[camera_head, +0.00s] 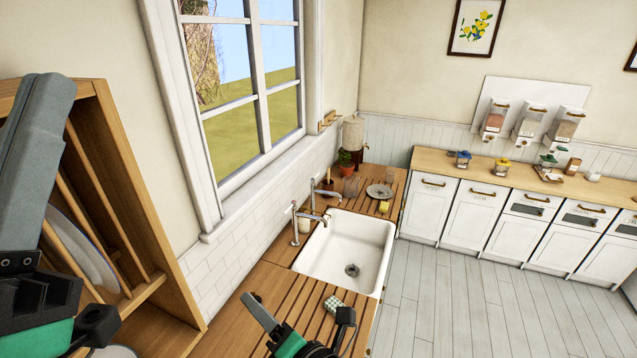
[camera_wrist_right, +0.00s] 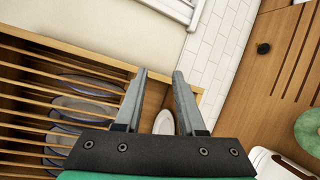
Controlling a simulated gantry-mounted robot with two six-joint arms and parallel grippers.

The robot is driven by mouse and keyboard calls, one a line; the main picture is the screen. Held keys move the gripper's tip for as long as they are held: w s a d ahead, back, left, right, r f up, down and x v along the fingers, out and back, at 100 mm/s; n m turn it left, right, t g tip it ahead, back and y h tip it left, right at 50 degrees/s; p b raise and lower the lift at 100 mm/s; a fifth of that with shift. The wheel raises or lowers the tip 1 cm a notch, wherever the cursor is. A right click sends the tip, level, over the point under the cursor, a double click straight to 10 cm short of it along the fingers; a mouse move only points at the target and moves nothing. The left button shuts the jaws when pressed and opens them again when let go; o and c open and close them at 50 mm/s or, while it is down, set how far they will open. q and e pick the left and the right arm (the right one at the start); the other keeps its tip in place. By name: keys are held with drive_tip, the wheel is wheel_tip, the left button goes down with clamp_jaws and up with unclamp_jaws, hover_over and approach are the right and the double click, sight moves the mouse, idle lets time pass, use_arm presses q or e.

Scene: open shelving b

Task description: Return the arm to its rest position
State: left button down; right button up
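In the head view my left gripper (camera_head: 40,100) is large and close at the left edge, its grey finger pointing up in front of a wooden plate rack (camera_head: 130,185). Only one finger shows clearly, so its opening cannot be judged. My right gripper (camera_head: 250,300) is at the bottom centre of the head view, over the wooden counter. In the right wrist view, the two grey fingers of the right gripper (camera_wrist_right: 160,76) stand apart with nothing held. A pale plate (camera_wrist_right: 164,123) shows beyond the gap between them.
The rack holds several plates (camera_wrist_right: 85,108). A white sink (camera_head: 372,238) with taps (camera_head: 312,215) is set in the slatted counter (camera_head: 272,280). A checked cloth-like item (camera_head: 333,304) lies near my right gripper. A window (camera_head: 250,90) is above. Open floor (camera_head: 460,300) lies right.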

drive_tip(key=w+d+r+m+t+h, duration=0.15)
drive_tip(key=d+r+m+t, duration=0.35)
drive_tip(key=d+r, duration=0.6)
drive_tip(key=d+r+m+t+h, duration=0.2)
drive_tip(key=d+r+m+t, duration=0.25)
drive_tip(key=d+r, duration=0.65)
drive_tip(key=s+d+r+m+t+h, duration=0.3)
drive_tip(key=s+r+m, duration=0.3)
drive_tip(key=m, duration=0.4)
drive_tip(key=s+d+r+m+t+h, duration=0.4)
drive_tip(key=s+d+r+m, duration=0.2)
drive_tip(key=m, duration=0.5)
wheel_tip(320, 180, up, 2)
drive_tip(key=shift+s+r, duration=0.15)
drive_tip(key=shift+s, duration=0.65)
drive_tip(key=shift+m+t, duration=0.25)
